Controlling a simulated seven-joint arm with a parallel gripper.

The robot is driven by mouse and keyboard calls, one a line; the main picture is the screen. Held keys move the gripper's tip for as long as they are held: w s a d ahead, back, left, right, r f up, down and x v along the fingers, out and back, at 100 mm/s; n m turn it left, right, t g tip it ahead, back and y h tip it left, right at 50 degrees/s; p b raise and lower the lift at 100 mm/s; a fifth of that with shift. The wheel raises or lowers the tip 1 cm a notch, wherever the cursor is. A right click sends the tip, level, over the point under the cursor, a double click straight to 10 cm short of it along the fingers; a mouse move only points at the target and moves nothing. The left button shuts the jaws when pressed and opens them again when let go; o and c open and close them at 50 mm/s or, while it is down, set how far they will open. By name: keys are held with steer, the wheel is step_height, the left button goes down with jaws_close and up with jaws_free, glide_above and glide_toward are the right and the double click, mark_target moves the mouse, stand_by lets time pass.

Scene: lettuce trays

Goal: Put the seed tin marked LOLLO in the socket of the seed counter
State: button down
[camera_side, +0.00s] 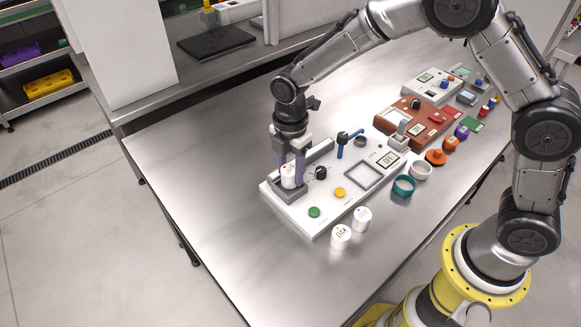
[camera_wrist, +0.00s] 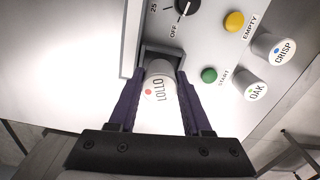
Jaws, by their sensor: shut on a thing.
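The white tin marked LOLLO, with a red dot (camera_wrist: 158,88), is between the purple fingers of my gripper (camera_wrist: 160,100). My gripper is shut on it. In the side view the tin (camera_side: 289,177) is at the left end of the white seed counter (camera_side: 325,213), with my gripper (camera_side: 290,172) above and around it. The grey socket (camera_side: 283,206) is at that end, and the tin is at or in it; how deep it sits I cannot tell. The counter's panel also shows in the wrist view (camera_wrist: 207,40).
Tins marked OAK (camera_wrist: 256,91) and CRISP (camera_wrist: 283,53) stand beside the counter's front edge. The panel has a green START button (camera_wrist: 209,75), a yellow EMPTY button (camera_wrist: 234,22) and a black knob (camera_wrist: 187,7). A red-brown device (camera_side: 425,120) stands farther right. The table's left part is bare.

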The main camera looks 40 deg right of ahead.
steer(key=shift+f, duration=0.8)
stand_by(0.7)
steer(key=shift+c, duration=1.3)
jaws_free()
steer(key=shift+w, duration=0.15)
steer(key=shift+w+r, duration=0.15)
steer(key=shift+r, duration=0.6)
steer(key=shift+s+r, duration=0.15)
steer(key=shift+r, duration=0.75)
steer(key=shift+s+r, duration=0.1)
steer(key=shift+r, duration=2)
step_height(320, 180, up, 9)
steer(key=shift+f, duration=0.2)
